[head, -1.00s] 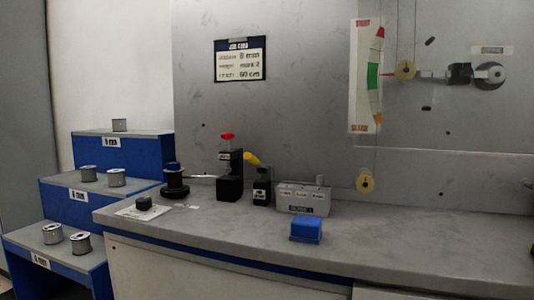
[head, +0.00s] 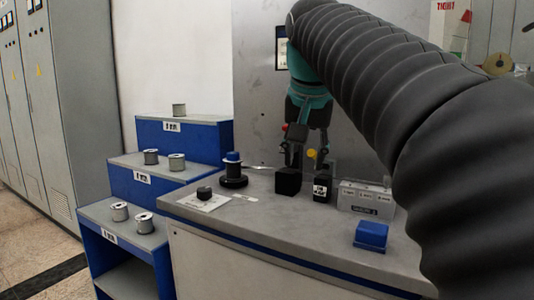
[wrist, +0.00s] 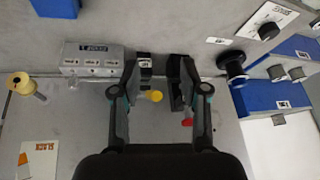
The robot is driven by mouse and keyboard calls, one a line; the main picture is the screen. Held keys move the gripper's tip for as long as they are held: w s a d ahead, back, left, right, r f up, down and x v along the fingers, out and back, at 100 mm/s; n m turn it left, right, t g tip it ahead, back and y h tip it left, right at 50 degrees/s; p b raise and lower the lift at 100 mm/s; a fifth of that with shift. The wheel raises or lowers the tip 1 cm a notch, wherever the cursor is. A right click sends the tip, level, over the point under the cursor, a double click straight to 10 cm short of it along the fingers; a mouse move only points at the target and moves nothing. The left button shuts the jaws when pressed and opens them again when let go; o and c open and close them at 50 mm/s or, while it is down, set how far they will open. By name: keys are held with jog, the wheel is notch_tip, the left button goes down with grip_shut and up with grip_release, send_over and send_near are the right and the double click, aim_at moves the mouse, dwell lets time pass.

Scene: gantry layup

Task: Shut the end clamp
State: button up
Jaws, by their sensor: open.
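Two black clamps stand on the bench. One, a taller block (head: 288,182), carries a red knob (head: 285,127). The other (head: 321,191) is shorter, with a label and a yellow knob (head: 311,153). I cannot read which is labelled end clamp. My gripper (head: 306,158) is open and points down over the two clamps, its fingers partly hiding them. In the wrist view, my open gripper (wrist: 160,75) has the yellow knob (wrist: 155,96) between its fingers, with no clear contact. The red knob (wrist: 187,121) is beside the right finger, which partly covers the taller clamp.
A grey labelled box (head: 366,200) stands right of the clamps, with a blue block (head: 371,235) in front. Blue steps (head: 185,138) hold several spools.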

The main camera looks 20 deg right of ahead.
aim_at(314, 156)
jog(key=shift+w+d+r+m, duration=1.85)
jog(key=shift+w+r+m, duration=0.35)
jog(key=shift+r, duration=2.5)
jog(key=shift+g+h, duration=0.3)
jog(key=shift+x, duration=6.8)
jog(key=shift+s, duration=0.1)
jog(key=shift+c, duration=0.2)
grip_shut()
